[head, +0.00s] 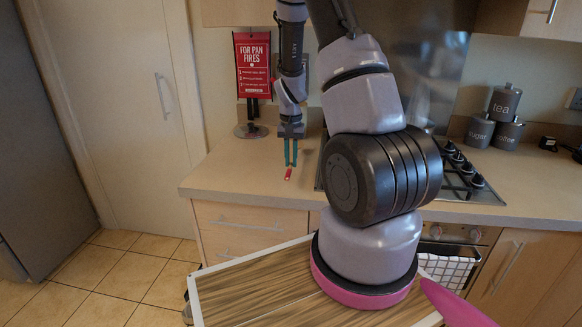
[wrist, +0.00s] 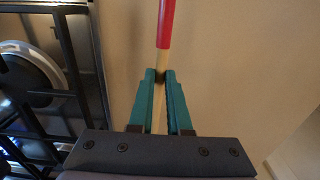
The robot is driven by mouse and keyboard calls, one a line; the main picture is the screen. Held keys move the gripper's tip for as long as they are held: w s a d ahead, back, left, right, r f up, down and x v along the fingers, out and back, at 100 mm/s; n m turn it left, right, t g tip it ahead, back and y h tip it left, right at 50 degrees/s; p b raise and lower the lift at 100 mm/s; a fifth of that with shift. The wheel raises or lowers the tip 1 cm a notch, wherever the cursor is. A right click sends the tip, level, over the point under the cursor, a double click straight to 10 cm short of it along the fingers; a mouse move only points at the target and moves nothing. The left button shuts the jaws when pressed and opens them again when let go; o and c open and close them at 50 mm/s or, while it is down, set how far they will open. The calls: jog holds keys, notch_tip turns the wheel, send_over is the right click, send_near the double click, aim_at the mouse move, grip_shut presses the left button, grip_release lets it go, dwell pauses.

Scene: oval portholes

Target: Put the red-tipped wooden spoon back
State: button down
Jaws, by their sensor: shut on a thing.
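The wooden spoon (wrist: 161,61) has a pale wooden handle and a red end. In the wrist view my gripper (wrist: 160,76) is shut on its pale handle between two green fingers, with the red end beyond the fingertips. In the head view my gripper (head: 291,164) is over the counter left of the hob, and the red end (head: 288,174) shows just below the fingertips. The rest of the spoon is hidden behind the gripper. I cannot tell whether the red end touches the counter.
The wooden counter (head: 225,175) is mostly clear around the gripper. A gas hob (head: 462,172) lies to the right. A red "for pan fires" sign (head: 252,65) hangs behind a round-based stand (head: 251,131). Grey canisters (head: 504,103) stand at the back right.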

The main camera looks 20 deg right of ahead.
notch_tip(320, 180, down, 3)
jog(key=shift+r, duration=0.1)
jog(key=c, duration=0.9)
grip_release()
jog(key=shift+o, duration=0.2)
